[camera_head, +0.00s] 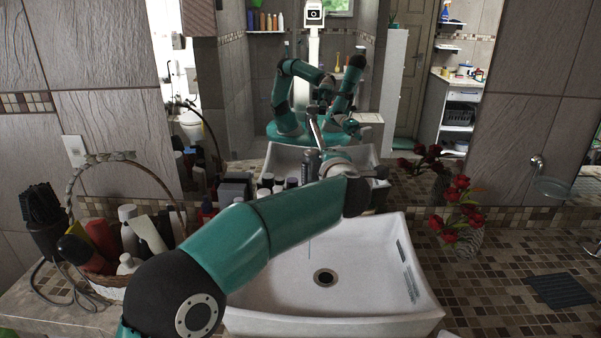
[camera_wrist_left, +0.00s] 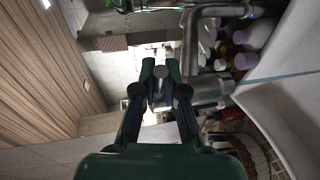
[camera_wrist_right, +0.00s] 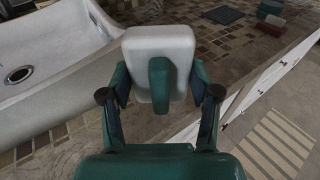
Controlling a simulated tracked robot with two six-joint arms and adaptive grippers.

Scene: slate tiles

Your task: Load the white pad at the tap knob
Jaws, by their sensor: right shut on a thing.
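The white pad (camera_wrist_right: 138,45) is a rounded block with a green piece (camera_wrist_right: 160,85) on its near face. My right gripper (camera_wrist_right: 158,85) is shut on it and holds it near the sink and counter front. The right gripper does not show in the head view. In the left wrist view, my left gripper (camera_wrist_left: 160,68) has its fingertips a small gap apart at a round metal part, which may be the tap knob. The metal tap (camera_wrist_left: 190,45) runs beside it on the right. I cannot tell if the fingers touch the knob. In the head view, my left arm hides much of the tap area.
The white sink (camera_head: 370,265) lies under my left arm. A basket (camera_head: 105,285) of bottles stands at left. A vase with red flowers (camera_head: 465,240) stands right of the sink. A dark mat (camera_head: 562,290) lies on the counter. A red block (camera_wrist_right: 271,25) sits at the counter edge.

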